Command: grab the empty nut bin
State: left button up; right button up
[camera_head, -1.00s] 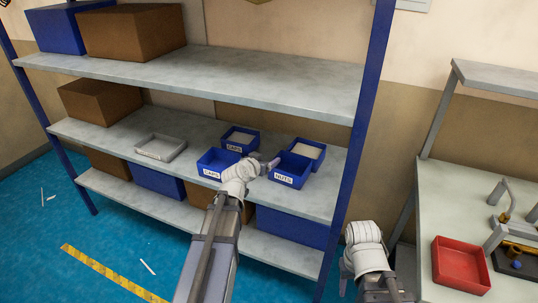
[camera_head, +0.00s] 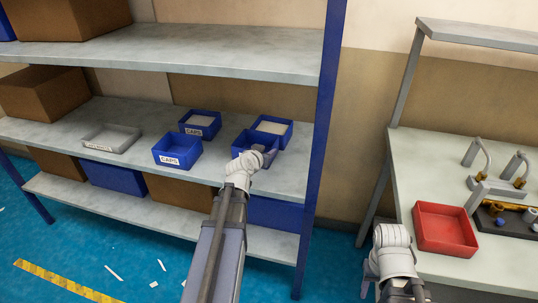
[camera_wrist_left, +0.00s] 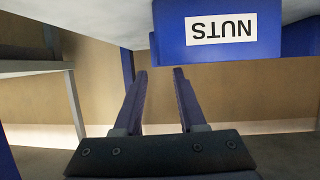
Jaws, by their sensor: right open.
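The front nut bin (camera_head: 243,142) is blue and stands on the middle shelf near its right end; my left gripper partly covers it in the head view. In the left wrist view the blue bin (camera_wrist_left: 274,30) shows a white NUTS label, upside down, at the upper right. My left gripper (camera_head: 266,152) is at the bin's front right side. In the left wrist view its two fingers (camera_wrist_left: 159,72) are apart with nothing between them. A second blue bin (camera_head: 272,126) with pale contents stands behind. My right gripper (camera_head: 369,274) hangs low beside the workbench, mostly hidden by its wrist.
Two blue CAPS bins, a front one (camera_head: 177,150) and a rear one (camera_head: 200,123), stand left of the nut bins. A grey tray (camera_head: 111,138) lies further left. The blue rack post (camera_head: 321,130) is close on the right. A red bin (camera_head: 444,229) is on the workbench (camera_head: 420,165).

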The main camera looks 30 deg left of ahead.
aim_at(274, 146)
pick_arm(q)
jog(key=shift+b+x, duration=1.55)
jog(key=shift+x, duration=2.4)
jog(key=shift+s, duration=0.1)
jog(key=shift+c, duration=0.3)
grip_shut()
